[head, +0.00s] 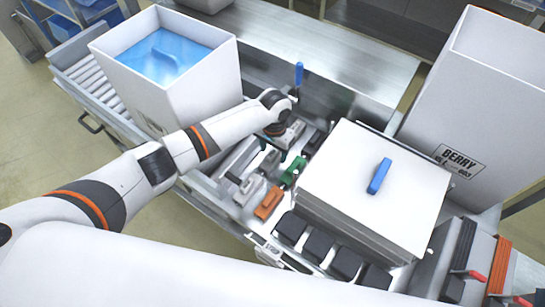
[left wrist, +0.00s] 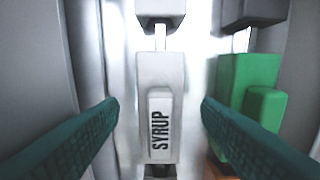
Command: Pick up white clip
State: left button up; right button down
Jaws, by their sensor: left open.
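A white clip marked SYRUP (left wrist: 155,90) stands in the middle of the left wrist view. The teal fingers of my left gripper (left wrist: 158,103) are spread, one on each side of it, with gaps between finger and clip. In the head view my left gripper (head: 277,148) points down over the tray, largely hidden by its own wrist. A pale clip (head: 269,163) shows just below it, partly covered. Another pale clip (head: 246,190) lies nearer the tray's front left. My right gripper is not in view.
A green clip (left wrist: 249,95) is close on the right of the white one. An orange clip (head: 269,203) and several black blocks (head: 318,245) lie nearby. A white lidded box (head: 345,190) stands right of the clips. A blue-lined box (head: 190,85) stands behind left.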

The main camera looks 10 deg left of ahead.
pick_arm(q)
jog(key=shift+f, duration=0.45)
jog(key=c, duration=1.1)
